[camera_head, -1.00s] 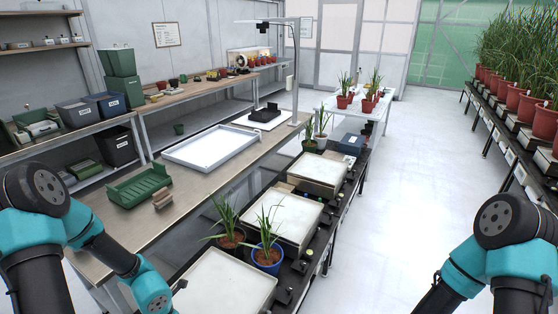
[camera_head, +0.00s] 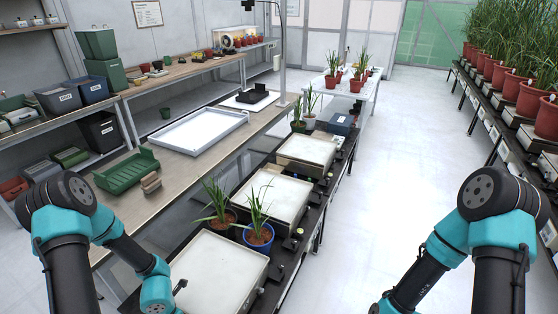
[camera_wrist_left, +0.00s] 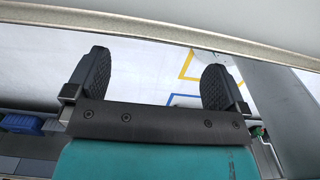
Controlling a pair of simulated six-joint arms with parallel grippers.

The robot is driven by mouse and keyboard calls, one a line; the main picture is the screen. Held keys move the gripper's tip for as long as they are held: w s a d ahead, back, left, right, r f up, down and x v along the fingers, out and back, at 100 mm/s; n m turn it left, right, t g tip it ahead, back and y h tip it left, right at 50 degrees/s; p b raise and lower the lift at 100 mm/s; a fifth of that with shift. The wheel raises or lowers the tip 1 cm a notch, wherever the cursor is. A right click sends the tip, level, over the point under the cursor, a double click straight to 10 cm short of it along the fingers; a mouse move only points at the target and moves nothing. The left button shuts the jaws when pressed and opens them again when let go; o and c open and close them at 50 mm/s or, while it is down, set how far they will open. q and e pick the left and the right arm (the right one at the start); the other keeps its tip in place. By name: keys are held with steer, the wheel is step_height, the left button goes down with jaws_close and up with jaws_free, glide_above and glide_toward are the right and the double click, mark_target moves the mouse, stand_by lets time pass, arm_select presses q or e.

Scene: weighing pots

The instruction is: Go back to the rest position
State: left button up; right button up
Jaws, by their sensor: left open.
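My left gripper shows in the left wrist view (camera_wrist_left: 155,82) with its two black fingers wide apart and nothing between them. Floor with yellow and blue lines shows beyond the fingers, and a pale edge crosses the top of that view. In the head view my left arm comes in from the left, and its wrist is by the nearest white-topped scale (camera_head: 220,268); its fingers cannot be made out there. My right arm stands at the right, and its gripper is outside the frame. A blue pot with a plant (camera_head: 259,234) and a brown pot with a plant (camera_head: 222,217) stand between scales.
More scales (camera_head: 270,198) line the black bench toward the back. A green tray (camera_head: 126,172) and a white tray (camera_head: 202,130) lie on the left bench. Red potted plants (camera_head: 530,98) fill the right bench. The aisle floor (camera_head: 400,150) is clear.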

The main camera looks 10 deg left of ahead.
arm_select(q)
steer(key=shift+f, duration=0.3)
steer(key=shift+r, duration=0.1)
steer(key=shift+r, duration=5.35)
step_height(320, 180, down, 17)
steer(key=shift+f, duration=0.2)
steer(key=shift+r, duration=0.1)
